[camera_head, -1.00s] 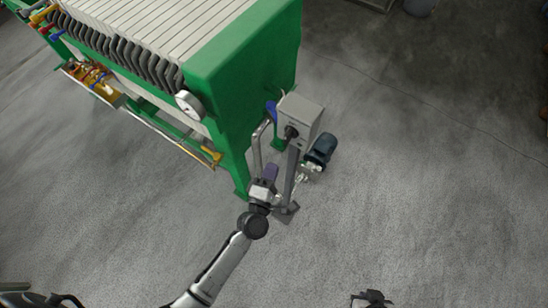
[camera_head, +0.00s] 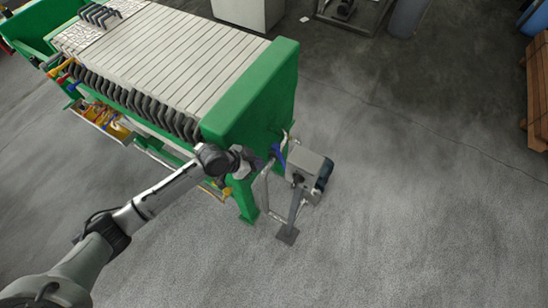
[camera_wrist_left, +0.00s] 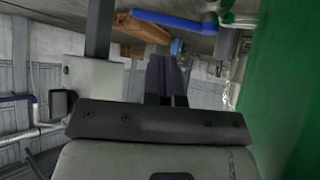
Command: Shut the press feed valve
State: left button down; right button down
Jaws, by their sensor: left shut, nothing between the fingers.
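The press feed valve shows as a blue lever (camera_head: 279,153) at the green end of the filter press, beside a grey pipe. In the left wrist view, the blue lever (camera_wrist_left: 172,21) lies across the top, beyond my fingers, with its right end at a pale fitting. My left gripper (camera_head: 262,163) is by the press's green end, just left of the lever. Its dark fingers (camera_wrist_left: 166,76) are together and empty, apart from the lever in the left wrist view. The valve body is partly hidden. My right gripper is out of view.
The green press end (camera_head: 252,95) stands close beside my left gripper. A grey control box (camera_head: 308,168) on a post, with a dark motor (camera_head: 325,174) behind it, stands right of the lever. Open floor lies to the right, up to a wooden crate (camera_head: 538,95).

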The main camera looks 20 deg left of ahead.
aim_at(282, 161)
pick_arm(q)
jog(key=b+x, duration=0.1)
jog(key=x, duration=0.8)
jog(key=shift+f, duration=0.35)
jog(key=shift+w, duration=0.15)
